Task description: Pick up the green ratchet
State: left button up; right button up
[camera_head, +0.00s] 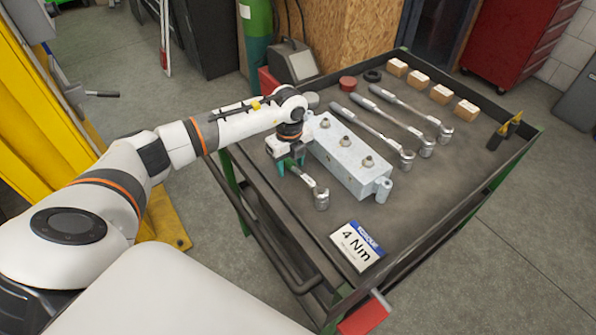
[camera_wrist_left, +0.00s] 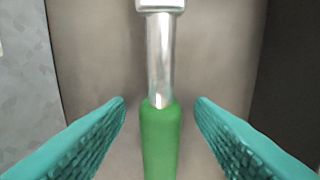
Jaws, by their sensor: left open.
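The green ratchet (camera_wrist_left: 160,140) lies on the dark tabletop, its green handle and bright metal shaft running up the left wrist view. In the head view its metal head (camera_head: 321,198) shows beside the grey metal block, while its handle is hidden by my gripper. My left gripper (camera_head: 291,166) is over the handle. In the left wrist view its two teal fingers (camera_wrist_left: 160,105) are open, one on each side of the handle, with a gap on both sides. My right gripper is not in view.
The grey metal block (camera_head: 345,158) with bolts stands close to the right of the ratchet. More ratchets (camera_head: 375,135) lie beyond it. A "4 Nm" card (camera_head: 356,246) lies at the near end of the cart top (camera_head: 430,195). Small wooden-looking blocks (camera_head: 441,94) line the far side.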

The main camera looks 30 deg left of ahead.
aim_at(291, 162)
pick_arm(q)
jog(key=shift+c, duration=0.6)
grip_shut()
jog(key=shift+r, duration=0.1)
notch_tip(291, 162, up, 10)
jog(key=shift+b, duration=0.4)
jog(key=c, duration=0.5)
grip_release()
grip_shut()
